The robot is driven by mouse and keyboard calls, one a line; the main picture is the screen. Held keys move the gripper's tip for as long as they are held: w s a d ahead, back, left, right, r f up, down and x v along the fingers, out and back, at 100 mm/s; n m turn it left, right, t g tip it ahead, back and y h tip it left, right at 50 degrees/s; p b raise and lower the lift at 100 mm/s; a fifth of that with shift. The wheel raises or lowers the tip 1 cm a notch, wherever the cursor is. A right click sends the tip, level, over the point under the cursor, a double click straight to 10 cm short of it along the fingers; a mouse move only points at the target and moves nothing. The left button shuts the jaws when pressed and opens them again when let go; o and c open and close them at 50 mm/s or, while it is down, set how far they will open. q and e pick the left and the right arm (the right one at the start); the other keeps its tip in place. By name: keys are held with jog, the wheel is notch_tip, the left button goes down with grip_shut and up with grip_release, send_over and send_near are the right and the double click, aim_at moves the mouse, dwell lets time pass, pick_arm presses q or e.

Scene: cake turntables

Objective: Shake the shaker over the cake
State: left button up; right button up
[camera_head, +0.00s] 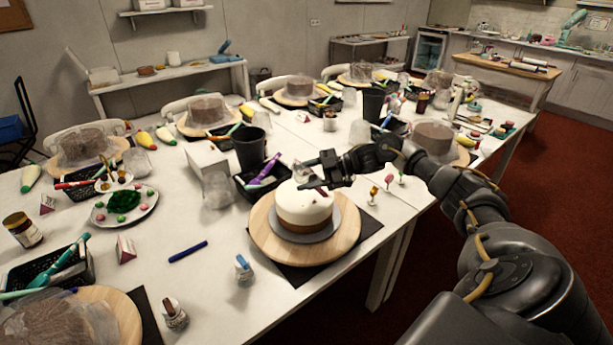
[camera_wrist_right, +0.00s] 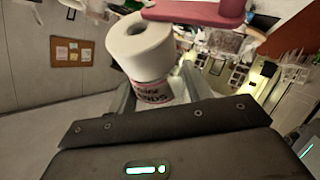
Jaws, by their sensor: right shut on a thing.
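A white-topped cake (camera_head: 303,210) with a brown lower band sits on a grey board on a round wooden turntable (camera_head: 262,240). My right gripper (camera_head: 316,173) reaches in from the right, just above the cake's top. It is shut on the shaker (camera_head: 300,172), which is small and partly hidden by the fingers in the head view. In the right wrist view the shaker (camera_wrist_right: 152,90) shows a white cap with a dark round opening and a label with red and dark lettering, partly readable as "NDS". No falling sprinkles can be made out. My left gripper is not in view.
A dark cup (camera_head: 249,148) and a black basket with a purple tool (camera_head: 265,172) stand behind the cake. Two small bottles (camera_head: 243,268) (camera_head: 174,314) and a blue pen (camera_head: 188,251) lie or stand at the front left. A plate with green decoration (camera_head: 125,206) is at left.

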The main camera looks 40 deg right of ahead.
jog(key=shift+a+r+p, duration=0.35)
jog(key=shift+r+p, duration=0.15)
jog(key=shift+r, duration=0.15)
jog(key=shift+a+f, duration=0.1)
jog(key=shift+d+f+b, duration=0.35)
jog(key=shift+f+b, duration=0.3)
jog(key=shift+b, duration=0.35)
jog(key=shift+d+f, duration=0.1)
jog(key=shift+d, duration=0.15)
jog(key=shift+d+r+y+b, duration=0.1)
jog(key=shift+r+y+b, duration=0.2)
